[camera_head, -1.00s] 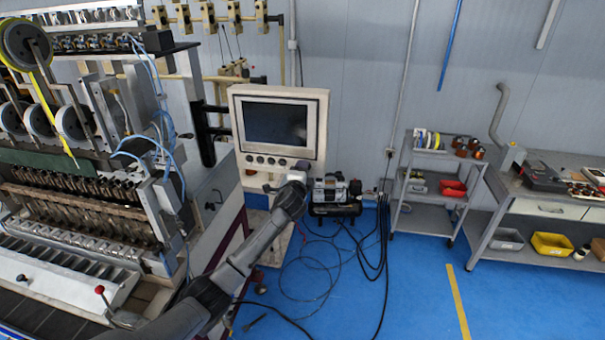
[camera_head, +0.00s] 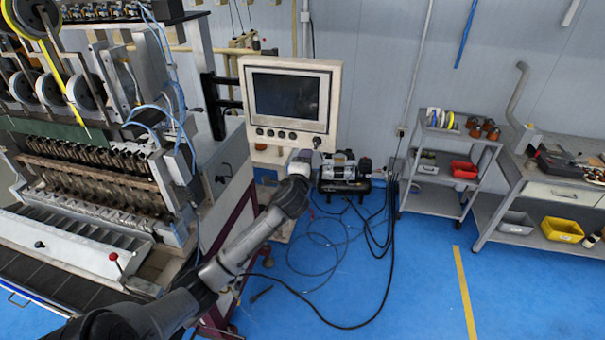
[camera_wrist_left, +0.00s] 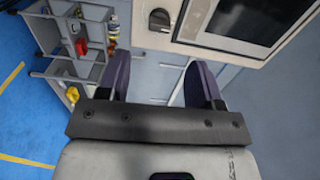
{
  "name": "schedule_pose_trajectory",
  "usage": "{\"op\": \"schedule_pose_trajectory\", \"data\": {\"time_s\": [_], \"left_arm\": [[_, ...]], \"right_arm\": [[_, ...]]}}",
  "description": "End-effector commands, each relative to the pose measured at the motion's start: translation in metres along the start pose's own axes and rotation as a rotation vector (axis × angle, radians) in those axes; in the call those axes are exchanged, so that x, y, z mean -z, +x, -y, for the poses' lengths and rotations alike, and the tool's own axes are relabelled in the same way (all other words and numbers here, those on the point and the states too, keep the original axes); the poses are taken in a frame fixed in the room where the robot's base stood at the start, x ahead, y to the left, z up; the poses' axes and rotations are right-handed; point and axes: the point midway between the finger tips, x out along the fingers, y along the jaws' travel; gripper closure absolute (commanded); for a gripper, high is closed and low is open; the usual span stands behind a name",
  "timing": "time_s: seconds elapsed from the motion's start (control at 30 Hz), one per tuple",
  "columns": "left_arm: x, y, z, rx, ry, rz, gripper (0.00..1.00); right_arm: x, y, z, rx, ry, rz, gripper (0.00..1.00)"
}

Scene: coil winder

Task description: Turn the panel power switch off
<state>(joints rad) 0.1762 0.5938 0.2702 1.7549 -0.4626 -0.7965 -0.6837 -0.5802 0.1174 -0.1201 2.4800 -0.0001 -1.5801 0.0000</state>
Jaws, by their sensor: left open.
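The control panel (camera_head: 288,100) has a cream frame, a dark screen and a row of round dark knobs (camera_head: 270,133) below it. A separate dark rotary knob (camera_head: 317,141) sits at the frame's lower right corner. In the left wrist view a black rotary switch (camera_wrist_left: 159,19) with a grip bar shows on the panel frame (camera_wrist_left: 142,32), beside the screen. My left gripper (camera_wrist_left: 160,80) is open and empty, its two fingers apart and short of the switch. In the head view my left gripper (camera_head: 303,156) is just below the panel's lower right corner. My right gripper is not in view.
The coil winder (camera_head: 90,185) fills the left side. A compressor (camera_head: 344,172) with loose hoses on the floor stands behind my arm. A shelf cart (camera_head: 440,175) and a workbench (camera_head: 550,190) stand at the right. The blue floor between is mostly clear.

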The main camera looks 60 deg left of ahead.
Motion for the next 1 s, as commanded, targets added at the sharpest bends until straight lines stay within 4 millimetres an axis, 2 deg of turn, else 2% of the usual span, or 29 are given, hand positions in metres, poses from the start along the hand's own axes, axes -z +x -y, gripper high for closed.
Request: {"op": "schedule_pose_trajectory", "data": {"time_s": [0.2,0.4,1.0], "left_arm": [[0.0,-0.03,-0.001,-0.001,0.0,0.0,0.4],[0.0,-0.043,0.0,0.0,0.0,0.0,0.4],[0.0,-0.045,0.0,0.0,0.0,0.0,0.4]], "right_arm": [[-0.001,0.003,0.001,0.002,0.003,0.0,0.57],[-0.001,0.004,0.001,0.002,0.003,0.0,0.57],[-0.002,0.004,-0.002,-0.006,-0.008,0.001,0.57]]}}
